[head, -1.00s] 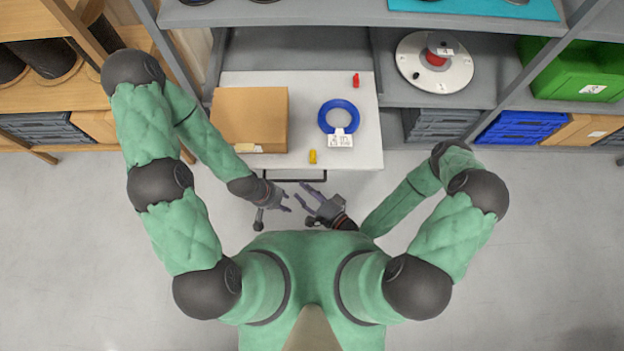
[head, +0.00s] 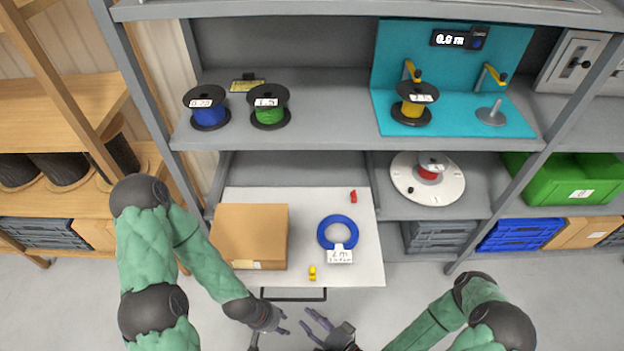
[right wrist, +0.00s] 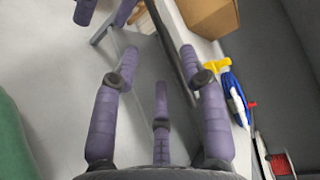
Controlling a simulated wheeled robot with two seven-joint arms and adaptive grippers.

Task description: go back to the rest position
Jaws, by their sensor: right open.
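My left gripper (head: 277,321) is low at the picture's bottom centre, in front of the pull-out white tabletop (head: 360,272); whether its fingers are open is hard to tell. My right gripper (head: 316,324) is just to its right, open and empty. The right wrist view shows its spread purple fingers (right wrist: 160,100) with nothing between them. Both grippers are apart from the tabletop. On the tabletop lie a cardboard box (head: 250,235), a blue cable coil (head: 326,232) with a white 2 m label (head: 340,256), a small red item (head: 353,196) and a small yellow item (head: 312,272).
Above stand a blue reel (head: 208,112), a green reel (head: 268,112) and a yellow reel (head: 414,106) by a teal measuring station (head: 455,70). A red reel on a white disc (head: 400,178) and a green bin (head: 565,180) are at right. The grey floor in front is clear.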

